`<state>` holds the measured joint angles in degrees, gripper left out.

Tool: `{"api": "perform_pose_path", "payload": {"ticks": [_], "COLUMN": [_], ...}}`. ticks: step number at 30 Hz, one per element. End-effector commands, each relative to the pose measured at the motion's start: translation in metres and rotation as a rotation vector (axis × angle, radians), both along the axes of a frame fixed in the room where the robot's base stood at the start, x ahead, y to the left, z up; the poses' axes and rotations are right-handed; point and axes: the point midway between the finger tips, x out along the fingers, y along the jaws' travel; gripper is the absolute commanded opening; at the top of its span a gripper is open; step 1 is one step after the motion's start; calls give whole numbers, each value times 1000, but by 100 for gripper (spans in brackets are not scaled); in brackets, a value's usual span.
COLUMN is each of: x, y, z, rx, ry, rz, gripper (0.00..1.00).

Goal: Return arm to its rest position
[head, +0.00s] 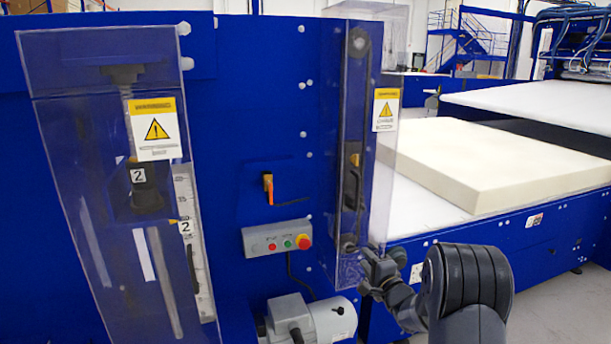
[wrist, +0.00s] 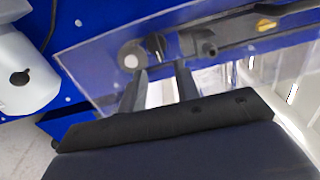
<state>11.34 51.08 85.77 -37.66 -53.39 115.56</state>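My arm (head: 465,285) reaches in from the lower right in the head view. My gripper (head: 370,264) is at its end, in front of the lower end of the clear guard on the blue machine. In the wrist view my gripper (wrist: 162,72) shows two dark fingers with a clear gap and nothing between them. Behind the fingers are a round white button (wrist: 131,58) and a dark knob (wrist: 156,46). I cannot tell whether the fingers touch the guard.
The blue machine (head: 240,120) has clear guards (head: 95,110), a control box (head: 277,239) with buttons, an orange-handled switch (head: 268,187) and a grey motor (head: 325,318). A cream foam block (head: 490,165) lies on the white bed (head: 425,205) at right, behind my arm.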

Motion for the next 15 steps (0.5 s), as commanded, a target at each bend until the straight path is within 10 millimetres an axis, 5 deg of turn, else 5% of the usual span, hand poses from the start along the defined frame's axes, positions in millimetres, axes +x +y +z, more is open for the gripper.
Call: {"api": "perform_pose_path", "payload": {"ticks": [6, 15], "x": [26, 32], "y": [9, 10], "z": [1, 0], "rx": [0, -22], "ry": [0, -8], "rz": [0, -1], "gripper": [31, 31]}}
